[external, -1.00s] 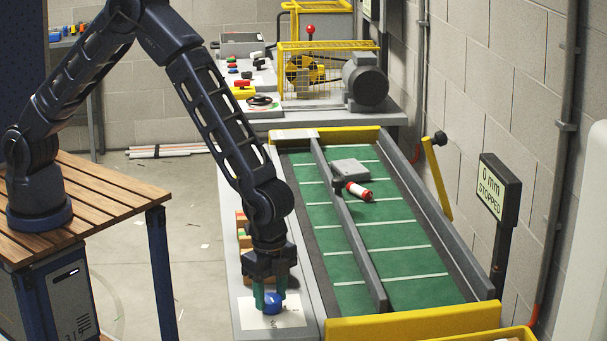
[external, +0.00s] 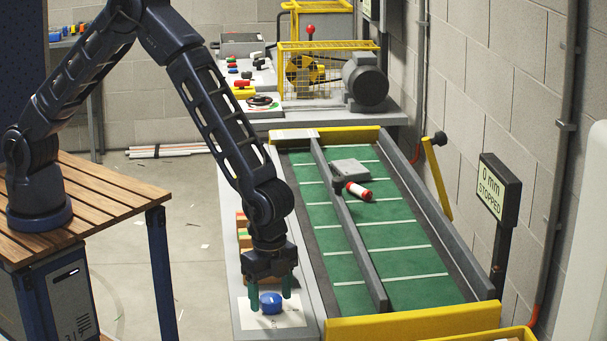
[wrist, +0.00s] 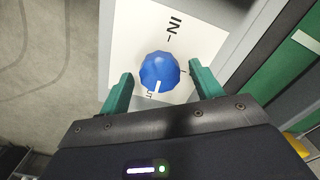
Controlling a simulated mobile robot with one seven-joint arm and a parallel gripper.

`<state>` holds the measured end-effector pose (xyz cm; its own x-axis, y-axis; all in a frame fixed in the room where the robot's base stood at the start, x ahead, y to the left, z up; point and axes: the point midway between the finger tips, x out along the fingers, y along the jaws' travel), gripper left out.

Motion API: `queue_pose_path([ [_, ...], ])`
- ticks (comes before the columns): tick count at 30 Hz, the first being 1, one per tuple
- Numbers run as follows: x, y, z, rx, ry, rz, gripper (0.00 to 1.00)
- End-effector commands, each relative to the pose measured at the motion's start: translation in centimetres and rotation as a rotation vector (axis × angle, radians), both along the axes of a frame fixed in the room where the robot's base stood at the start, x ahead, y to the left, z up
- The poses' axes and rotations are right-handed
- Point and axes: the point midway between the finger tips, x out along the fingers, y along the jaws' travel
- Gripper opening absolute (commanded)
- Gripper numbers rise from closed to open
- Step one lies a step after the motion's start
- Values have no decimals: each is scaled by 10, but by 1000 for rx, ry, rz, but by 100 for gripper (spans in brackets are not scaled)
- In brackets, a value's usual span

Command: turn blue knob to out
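The blue knob (external: 271,303) sits on a white label plate (external: 292,317) at the near end of the grey side panel. In the wrist view the blue knob (wrist: 160,71) has a white pointer line aimed toward the bottom of the picture, toward my gripper's palm. "IN" is printed on the plate (wrist: 195,38) above the knob; other lettering below is partly covered by the knob. My gripper (external: 270,296) is over the knob with its green fingers open, one on each side. In the wrist view the fingers (wrist: 161,88) stand clear of the knob with gaps on both sides.
A green conveyor (external: 405,255) with a grey divider runs to the right; a red-and-white cylinder (external: 359,191) and a grey block lie on it. A display (external: 491,188) reads "0 mm STOPPED". Coloured blocks (external: 243,238) sit behind my gripper. A yellow end bar (external: 412,323) is near.

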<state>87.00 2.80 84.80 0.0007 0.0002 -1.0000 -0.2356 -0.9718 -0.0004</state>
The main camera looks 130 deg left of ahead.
Motion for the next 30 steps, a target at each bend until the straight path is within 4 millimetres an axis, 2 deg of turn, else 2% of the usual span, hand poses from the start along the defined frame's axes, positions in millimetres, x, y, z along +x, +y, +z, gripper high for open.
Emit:
queue_pose_path([
  [5,0,0,3,0,0,0,65],
  [8,0,0,12,0,-1,0,65],
  [21,1,0,86,0,-3,0,65],
  [25,0,0,100,1,-1,0,65],
  [30,0,0,107,0,0,0,65],
])
